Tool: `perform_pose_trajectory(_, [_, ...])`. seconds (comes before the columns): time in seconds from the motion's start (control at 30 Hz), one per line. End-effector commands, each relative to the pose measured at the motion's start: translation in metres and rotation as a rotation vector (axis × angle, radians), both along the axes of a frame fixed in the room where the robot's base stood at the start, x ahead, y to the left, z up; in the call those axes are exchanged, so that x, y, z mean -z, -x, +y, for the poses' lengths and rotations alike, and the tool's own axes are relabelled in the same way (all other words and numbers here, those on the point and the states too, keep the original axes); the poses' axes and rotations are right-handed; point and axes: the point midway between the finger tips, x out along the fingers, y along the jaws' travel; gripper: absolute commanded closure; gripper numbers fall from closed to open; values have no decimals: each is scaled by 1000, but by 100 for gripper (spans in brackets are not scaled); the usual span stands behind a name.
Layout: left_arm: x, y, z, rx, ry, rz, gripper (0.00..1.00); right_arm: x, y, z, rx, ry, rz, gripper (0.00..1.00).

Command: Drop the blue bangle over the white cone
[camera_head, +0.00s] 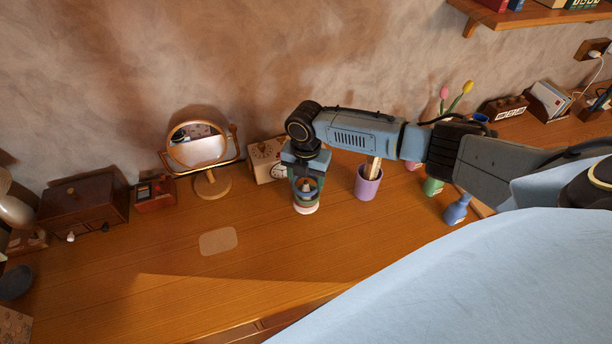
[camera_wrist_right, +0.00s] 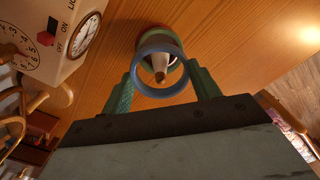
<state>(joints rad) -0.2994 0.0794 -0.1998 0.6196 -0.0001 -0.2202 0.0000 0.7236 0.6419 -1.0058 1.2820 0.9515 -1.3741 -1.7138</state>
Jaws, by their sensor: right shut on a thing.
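The blue bangle (camera_wrist_right: 160,92) is held between the green fingers of my right gripper (camera_head: 307,184), which is shut on it. In the right wrist view my right gripper (camera_wrist_right: 162,82) grips the bangle by its two sides. The white cone (camera_wrist_right: 159,62) shows through the bangle's opening, its tip a little above the middle of the ring. Rings of other colours, one green, seem to lie around the cone's lower part. In the head view the cone's stand (camera_head: 305,208) is right below the gripper on the desk. Whether the bangle touches the cone, I cannot tell. My left gripper is not in view.
A clock box (camera_head: 266,160) stands close to the left of the cone, with a round mirror (camera_head: 197,148) further left. A purple cup (camera_head: 367,186) stands to the right, under my arm. A green vase (camera_head: 433,186) and a blue vase (camera_head: 457,210) are further right. The front desk is clear.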

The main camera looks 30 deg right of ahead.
Motion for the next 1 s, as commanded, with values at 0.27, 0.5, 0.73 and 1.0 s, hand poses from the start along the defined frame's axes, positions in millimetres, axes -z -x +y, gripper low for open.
perform_pose_trajectory(0.27, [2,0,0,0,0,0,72,4,0,0,0,0,0,61])
perform_pose_trajectory(0.5, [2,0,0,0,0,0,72,4,0,0,0,0,0,26])
perform_pose_trajectory(0.73, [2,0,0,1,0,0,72,4,0,0,0,0,0,13])
perform_pose_trajectory(1.0, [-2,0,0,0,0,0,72,-1,0,0,0,1,1,13])
